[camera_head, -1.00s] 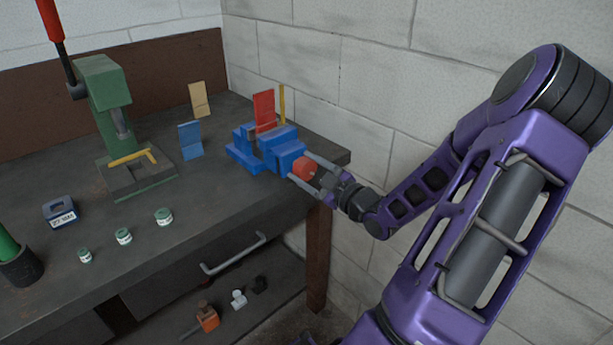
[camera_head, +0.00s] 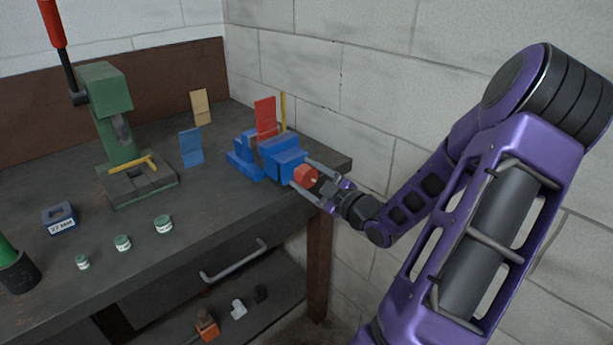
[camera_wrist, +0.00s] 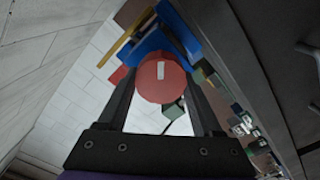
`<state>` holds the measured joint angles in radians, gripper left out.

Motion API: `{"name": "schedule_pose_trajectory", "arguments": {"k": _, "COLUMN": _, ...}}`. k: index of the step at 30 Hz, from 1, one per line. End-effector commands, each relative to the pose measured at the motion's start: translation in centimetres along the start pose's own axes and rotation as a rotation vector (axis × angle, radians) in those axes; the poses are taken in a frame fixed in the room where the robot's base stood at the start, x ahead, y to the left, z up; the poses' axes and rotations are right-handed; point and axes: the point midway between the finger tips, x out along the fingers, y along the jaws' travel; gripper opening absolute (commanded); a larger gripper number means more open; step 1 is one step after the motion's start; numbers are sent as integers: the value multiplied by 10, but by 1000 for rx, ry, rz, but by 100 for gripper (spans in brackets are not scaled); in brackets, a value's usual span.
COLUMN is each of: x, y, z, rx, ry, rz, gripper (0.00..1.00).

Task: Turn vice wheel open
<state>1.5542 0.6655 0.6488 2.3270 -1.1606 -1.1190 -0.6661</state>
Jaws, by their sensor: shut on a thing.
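The blue vice (camera_head: 262,158) stands near the right end of the bench, with a red plate (camera_head: 265,116) upright at its jaws. The red vice wheel (camera_head: 305,175) is on its front right end. My gripper (camera_head: 303,178) is shut on the wheel, one finger on each side. In the wrist view the round red wheel (camera_wrist: 163,78), with a pale mark on its face, sits between the fingertips (camera_wrist: 160,82). The blue vice body (camera_wrist: 160,42) shows behind it.
A yellow strip (camera_head: 283,110) stands behind the vice, by the block wall. A blue plate (camera_head: 191,147) and a tan plate (camera_head: 200,107) stand left of it. A green press (camera_head: 112,120), small jars (camera_head: 163,225) and a labelled blue block (camera_head: 60,218) are further left. A drawer handle (camera_head: 235,262) is below.

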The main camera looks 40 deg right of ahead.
Motion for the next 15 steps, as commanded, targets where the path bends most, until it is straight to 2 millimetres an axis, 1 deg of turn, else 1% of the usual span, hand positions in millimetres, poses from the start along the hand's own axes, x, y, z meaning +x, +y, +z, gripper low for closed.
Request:
{"name": "schedule_pose_trajectory", "arguments": {"k": 14, "x": 1, "y": 2, "z": 0, "rx": -2, "ry": 1, "rz": 4, "gripper": 12}}
{"name": "schedule_pose_trajectory", "arguments": {"k": 15, "x": 1, "y": 2, "z": 0, "rx": -2, "ry": 1, "rz": 4, "gripper": 72}}
